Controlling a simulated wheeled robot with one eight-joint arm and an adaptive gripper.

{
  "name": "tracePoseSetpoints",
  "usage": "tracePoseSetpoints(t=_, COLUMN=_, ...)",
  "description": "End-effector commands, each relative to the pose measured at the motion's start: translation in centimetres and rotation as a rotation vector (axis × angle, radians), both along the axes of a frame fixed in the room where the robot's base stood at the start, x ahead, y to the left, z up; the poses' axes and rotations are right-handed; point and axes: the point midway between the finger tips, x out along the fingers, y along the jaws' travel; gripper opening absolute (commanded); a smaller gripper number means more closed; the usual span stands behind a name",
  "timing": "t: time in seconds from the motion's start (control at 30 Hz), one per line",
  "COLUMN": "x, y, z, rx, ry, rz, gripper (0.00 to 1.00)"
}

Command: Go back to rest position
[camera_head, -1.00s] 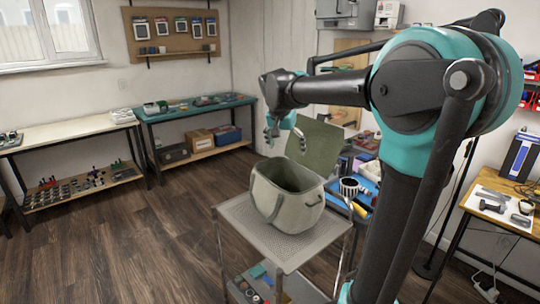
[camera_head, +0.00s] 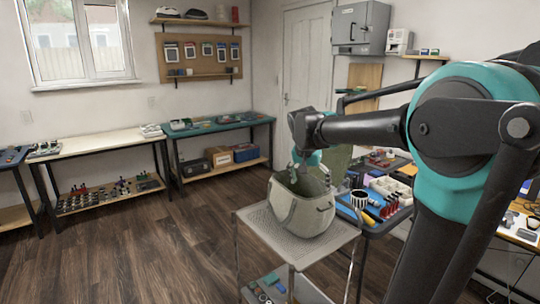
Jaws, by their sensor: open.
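My gripper (camera_head: 307,160) is at the end of my black and teal arm, just above the open mouth of a grey-green tool bag (camera_head: 305,213). It looks open, and nothing shows between its fingers. The bag stands upright on a grey metal cart (camera_head: 262,222), with its green lid raised behind it. The bag's inside is mostly hidden.
A blue-topped tool table (camera_head: 372,234) with tools and trays stands right behind the cart. A white bench (camera_head: 95,146) and a teal bench (camera_head: 220,127) line the back wall. The wooden floor at left is clear. A wooden desk (camera_head: 528,238) stands at far right.

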Motion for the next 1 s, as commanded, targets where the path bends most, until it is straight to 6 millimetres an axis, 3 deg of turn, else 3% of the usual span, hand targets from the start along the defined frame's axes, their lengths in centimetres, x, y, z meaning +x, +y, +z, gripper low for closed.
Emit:
tracePoseSetpoints(t=0.17, x=-2.6, y=-1.3, z=-3.1, rx=0.005, ry=0.011, rz=0.061, gripper=0.92)
tracePoseSetpoints(t=0.37, x=-7.1, y=-3.1, z=-7.9, rx=0.011, ry=0.023, rz=0.163, gripper=0.92)
tracePoseSetpoints(t=0.47, x=-10.4, y=-4.0, z=-11.2, rx=0.014, ry=0.025, rz=0.232, gripper=0.92)
tracePoseSetpoints(t=0.6, x=-16.6, y=-5.1, z=-16.6, rx=0.017, ry=0.021, rz=0.35, gripper=0.92)
tracePoseSetpoints(t=0.7, x=-20.1, y=-5.5, z=-19.4, rx=0.014, ry=0.014, rz=0.42, gripper=0.92)
tracePoseSetpoints(t=0.83, x=-22.8, y=-5.5, z=-21.4, rx=0.011, ry=0.007, rz=0.473, gripper=0.92)
tracePoseSetpoints(t=1.0, x=-23.6, y=-5.5, z=-22.0, rx=0.009, ry=0.003, rz=0.494, gripper=0.92)
